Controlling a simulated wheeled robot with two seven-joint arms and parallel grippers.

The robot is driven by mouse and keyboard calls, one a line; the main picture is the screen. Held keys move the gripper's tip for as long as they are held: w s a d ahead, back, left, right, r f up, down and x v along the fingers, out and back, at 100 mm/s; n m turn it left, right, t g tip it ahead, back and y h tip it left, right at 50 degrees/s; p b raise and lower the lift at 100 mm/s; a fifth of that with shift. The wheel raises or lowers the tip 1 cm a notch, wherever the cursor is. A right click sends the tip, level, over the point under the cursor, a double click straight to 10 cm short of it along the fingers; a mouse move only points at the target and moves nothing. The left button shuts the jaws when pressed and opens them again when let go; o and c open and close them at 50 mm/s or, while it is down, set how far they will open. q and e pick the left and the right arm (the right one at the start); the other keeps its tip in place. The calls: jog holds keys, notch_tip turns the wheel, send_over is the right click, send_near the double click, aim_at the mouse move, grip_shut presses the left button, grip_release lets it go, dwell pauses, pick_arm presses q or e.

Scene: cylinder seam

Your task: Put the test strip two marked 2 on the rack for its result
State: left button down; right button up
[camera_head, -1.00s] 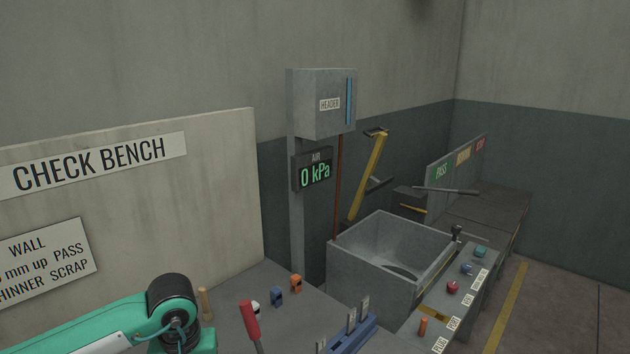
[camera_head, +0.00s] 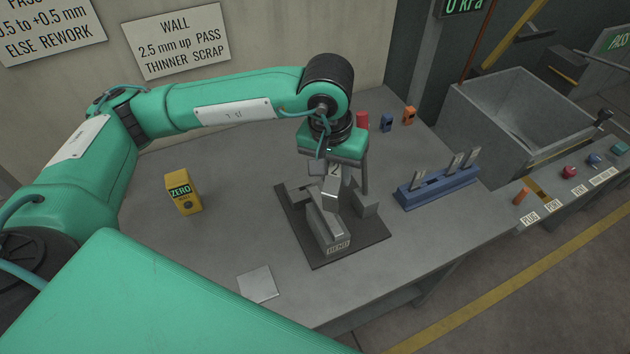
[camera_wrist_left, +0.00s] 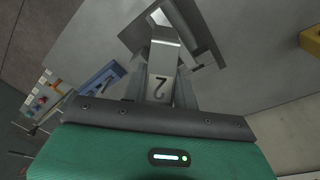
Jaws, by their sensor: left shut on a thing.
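The grey metal test strip marked 2 (camera_head: 334,171) is in my left gripper (camera_head: 333,172), above the bend fixture. In the left wrist view the strip (camera_wrist_left: 163,68) runs out from between the fingers, its 2 upside down, and looks bent near its far end. The blue rack (camera_head: 437,190) stands to the right of the gripper, apart from it. Several grey strips stand upright in it, with a gap between the leftmost and the others. The rack also shows in the left wrist view (camera_wrist_left: 101,82). My right gripper is not in view.
The bend fixture (camera_head: 328,226) stands on a dark plate (camera_head: 375,231). A yellow ZERO gauge (camera_head: 182,193) is to the left and a flat grey plate (camera_head: 257,284) in front. Blue (camera_head: 387,122) and orange (camera_head: 408,115) items stand behind the rack. Bench between fixture and rack is clear.

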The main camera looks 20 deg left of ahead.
pick_arm(q)
jog(key=s+d+r+t, duration=0.1)
jog(key=s+d+r, duration=0.1)
jog(key=d+r, duration=0.5)
jog(key=s+d+r+t, duration=0.1)
jog(key=s+d+r, duration=0.2)
jog(key=r, duration=0.7)
jog(key=s+d+r+t+y+p, duration=0.1)
jog(key=s+d+r+t, duration=0.2)
jog(key=s+r, duration=0.8)
jog(key=shift+s+d+r+p, duration=0.2)
jog(key=shift+s+d+p, duration=0.1)
jog(key=shift+s+d, duration=0.7)
jog(key=shift+a, duration=0.1)
